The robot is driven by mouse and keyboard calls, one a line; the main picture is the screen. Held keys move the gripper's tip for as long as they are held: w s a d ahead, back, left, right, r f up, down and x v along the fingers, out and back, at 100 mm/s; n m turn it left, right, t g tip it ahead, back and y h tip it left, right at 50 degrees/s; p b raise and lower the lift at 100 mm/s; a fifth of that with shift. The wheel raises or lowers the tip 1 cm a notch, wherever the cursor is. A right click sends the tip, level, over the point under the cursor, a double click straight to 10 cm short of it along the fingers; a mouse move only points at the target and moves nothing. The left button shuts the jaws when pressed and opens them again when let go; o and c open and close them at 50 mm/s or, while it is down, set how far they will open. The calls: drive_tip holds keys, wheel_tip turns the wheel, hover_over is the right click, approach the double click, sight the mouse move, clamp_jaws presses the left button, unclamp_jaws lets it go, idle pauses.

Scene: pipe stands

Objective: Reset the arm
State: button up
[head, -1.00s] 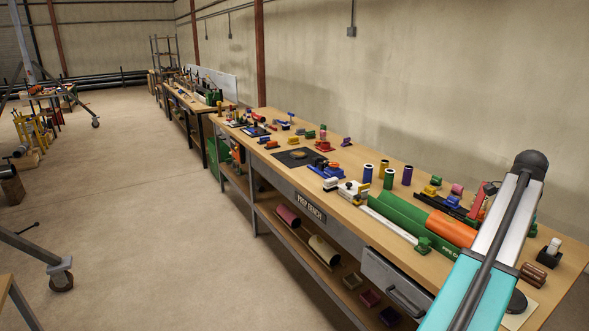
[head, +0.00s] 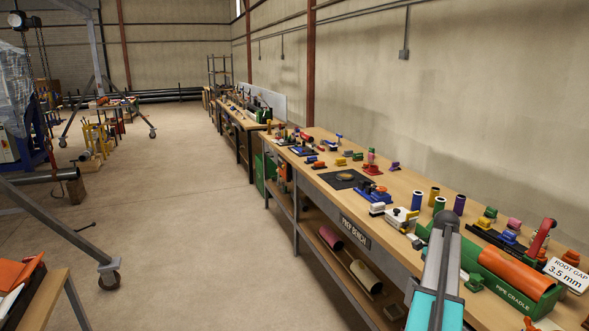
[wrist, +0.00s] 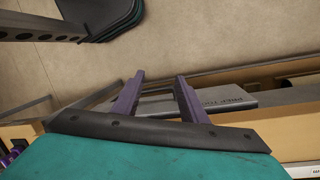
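My arm (head: 440,270), teal and grey, reaches up from the bottom of the head view, in front of the near end of the prep bench. My gripper (wrist: 160,84) shows in the wrist view as two purple fingers standing well apart. It is open, and I see nothing held between the fingers. Beyond the fingers are the floor and a grey bench front (wrist: 236,100) with partly legible lettering. In the head view the gripper itself cannot be made out.
The prep bench (head: 400,183) runs along the right wall. An orange pipe (head: 515,271) lies in a green pipe cradle (head: 500,288) near my arm, beside a "ROOT GAP 3.5 mm" sign (head: 567,273). Coloured spools stand behind. The floor (head: 200,230) left of the bench is open; a wheeled frame (head: 60,225) stands farther left.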

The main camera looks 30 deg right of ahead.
drive_tip(key=w+a+f+n+g+y, duration=0.1)
drive_tip(key=w+a+f+n, duration=0.1)
drive_tip(key=w+a+f, duration=0.5)
drive_tip(key=w+a+f+n+g, duration=0.1)
drive_tip(key=w+a+f, duration=0.2)
drive_tip(key=a+f, duration=0.45)
drive_tip(key=w+a+f+n+g, duration=0.15)
drive_tip(key=a+f, duration=0.35)
drive_tip(key=a, duration=0.5)
drive_tip(key=a+f+n, duration=0.3)
drive_tip(key=a+f, duration=0.1)
drive_tip(key=a, duration=0.5)
drive_tip(key=s+a+f+n+g+h, duration=0.1)
drive_tip(key=s+a+f+n, duration=0.3)
drive_tip(key=a, duration=0.5)
drive_tip(key=s+a+f+n+g+h, duration=0.1)
drive_tip(key=s+a+f+n, duration=0.1)
drive_tip(key=s+a+f, duration=0.4)
drive_tip(key=s+a+f+n+h, duration=0.1)
drive_tip(key=s+a+f+n, duration=0.6)
drive_tip(key=s+a+n, duration=0.3)
drive_tip(key=shift+n+t, duration=0.45)
drive_tip(key=shift+n, duration=0.1)
drive_tip(key=shift+f, duration=0.1)
